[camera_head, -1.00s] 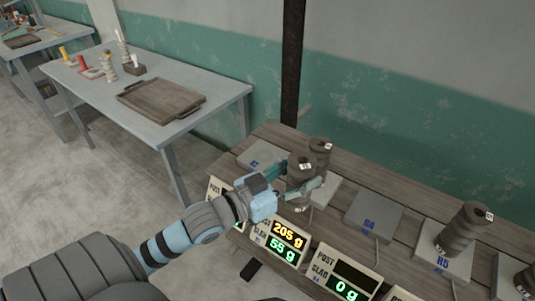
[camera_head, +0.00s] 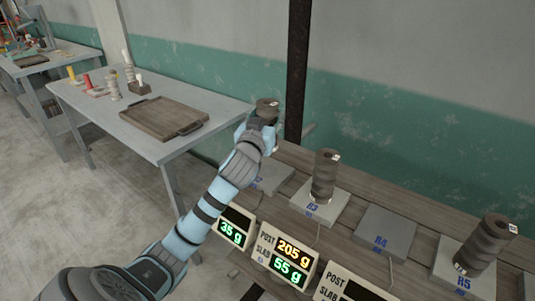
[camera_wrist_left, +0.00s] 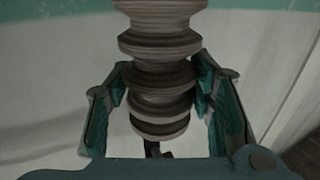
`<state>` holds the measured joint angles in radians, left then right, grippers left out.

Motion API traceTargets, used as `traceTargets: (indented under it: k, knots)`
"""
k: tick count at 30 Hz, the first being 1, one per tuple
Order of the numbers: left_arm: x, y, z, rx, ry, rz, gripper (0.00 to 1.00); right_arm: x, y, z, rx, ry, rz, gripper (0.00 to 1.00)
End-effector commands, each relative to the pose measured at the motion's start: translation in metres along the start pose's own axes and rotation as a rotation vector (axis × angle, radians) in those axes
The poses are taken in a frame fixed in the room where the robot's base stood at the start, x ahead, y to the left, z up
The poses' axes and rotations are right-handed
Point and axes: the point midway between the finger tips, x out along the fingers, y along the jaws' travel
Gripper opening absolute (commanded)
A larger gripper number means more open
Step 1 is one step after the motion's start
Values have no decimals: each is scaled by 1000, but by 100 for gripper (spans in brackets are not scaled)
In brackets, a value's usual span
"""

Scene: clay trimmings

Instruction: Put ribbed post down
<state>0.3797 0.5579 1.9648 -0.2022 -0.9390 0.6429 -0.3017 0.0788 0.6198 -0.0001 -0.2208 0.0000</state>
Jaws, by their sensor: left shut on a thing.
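My left gripper (camera_head: 256,126) is shut on a dark grey-brown ribbed post (camera_head: 267,106). In the head view only its top shows above the gripper, at the left end of the plank bench. In the left wrist view the post (camera_wrist_left: 160,48) stands between the two teal fingers of the gripper (camera_wrist_left: 160,88), its lower end free. Another ribbed post (camera_head: 325,172) stands upright on the R3 slab (camera_head: 302,199), apart from my gripper. The slab (camera_head: 273,178) below and right of my gripper is partly hidden by the arm. My right gripper is not in view.
The R4 slab (camera_head: 386,232) is bare; the R5 slab (camera_head: 448,263) bears a ribbed post (camera_head: 487,243). Displays (camera_head: 284,257) line the bench front. A dark pole (camera_head: 298,70) rises behind. A grey table (camera_head: 140,140) at left holds a wooden tray (camera_head: 150,126) with free room around it.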

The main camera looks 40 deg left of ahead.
Motion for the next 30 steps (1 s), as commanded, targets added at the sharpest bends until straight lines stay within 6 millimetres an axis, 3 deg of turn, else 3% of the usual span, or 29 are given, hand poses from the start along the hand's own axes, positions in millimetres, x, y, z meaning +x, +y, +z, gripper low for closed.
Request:
traceTargets:
  k: [1, 3, 8, 12, 19, 20, 21, 23, 30]
  knots:
    - [0, 0, 18, 2, 0, 0, 0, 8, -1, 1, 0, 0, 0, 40]
    - [0, 0, 31, 2, 2, 1, 0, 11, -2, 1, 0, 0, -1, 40]
    - [0, 0, 49, 1, 4, 1, 0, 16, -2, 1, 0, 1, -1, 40]
    - [0, 0, 77, 1, 1, 1, 0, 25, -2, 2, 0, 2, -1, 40]
    - [0, 0, 82, 1, 5, 2, 0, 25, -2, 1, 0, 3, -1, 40]
    - [0, 0, 83, 0, 1, 1, 51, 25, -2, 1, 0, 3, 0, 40]
    - [0, 0, 83, 0, 1, 1, 58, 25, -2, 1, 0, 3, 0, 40]
    - [0, 0, 83, 0, 1, 1, 67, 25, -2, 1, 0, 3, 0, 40]
    - [0, 0, 82, 0, 2, 2, 68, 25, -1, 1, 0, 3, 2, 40]
